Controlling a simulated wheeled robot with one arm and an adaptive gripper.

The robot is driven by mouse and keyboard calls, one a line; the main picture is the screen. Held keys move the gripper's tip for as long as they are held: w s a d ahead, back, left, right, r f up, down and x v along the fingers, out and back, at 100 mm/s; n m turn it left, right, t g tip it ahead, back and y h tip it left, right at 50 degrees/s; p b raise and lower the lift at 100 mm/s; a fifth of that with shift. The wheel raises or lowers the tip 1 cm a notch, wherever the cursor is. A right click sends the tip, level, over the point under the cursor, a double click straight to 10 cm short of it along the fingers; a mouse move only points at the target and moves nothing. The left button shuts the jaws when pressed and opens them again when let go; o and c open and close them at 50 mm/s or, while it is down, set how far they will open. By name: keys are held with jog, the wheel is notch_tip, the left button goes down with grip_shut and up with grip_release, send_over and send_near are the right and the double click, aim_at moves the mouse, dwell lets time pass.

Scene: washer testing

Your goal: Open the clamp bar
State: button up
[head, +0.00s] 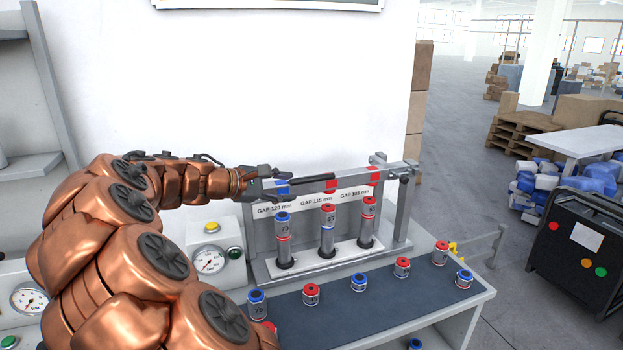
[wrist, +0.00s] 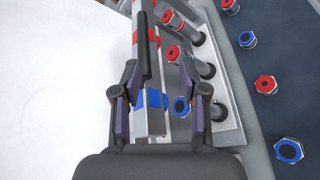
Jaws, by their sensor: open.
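The clamp bar (head: 352,178) is a long grey bar across the top of the test fixture, with blue and red marks and a black grip (head: 312,183) along it. Below it stand several stacked washer cylinders (head: 327,230) with blue or red caps. My gripper (head: 264,184) is at the bar's left end. In the wrist view my gripper (wrist: 159,85) is open, with one finger on each side of the bar (wrist: 154,55). The black grip (wrist: 141,45) lies ahead of the fingers. I cannot tell whether the fingers touch the bar.
Loose capped cylinders (head: 402,267) stand on the dark bench mat (head: 340,310) in front of the fixture. A gauge box (head: 212,250) stands left of the fixture. A white wall (head: 290,80) is close behind. A black cabinet (head: 575,250) stands at the right across open floor.

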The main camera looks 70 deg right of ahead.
aim_at(307, 179)
jog(key=d, duration=0.2)
jog(key=shift+w+d+r+n+h, duration=0.15)
jog(key=shift+d+r+n+h, duration=0.1)
jog(key=shift+d+n+h, duration=0.15)
jog(key=p+x, duration=0.1)
jog(key=x, duration=0.4)
jog(key=shift+s+d+r+p, duration=0.1)
jog(key=shift+s+d+p, duration=0.25)
jog(key=shift+p, duration=0.05)
jog(key=shift+x, duration=0.85)
jog(key=shift+c, duration=0.3)
grip_shut()
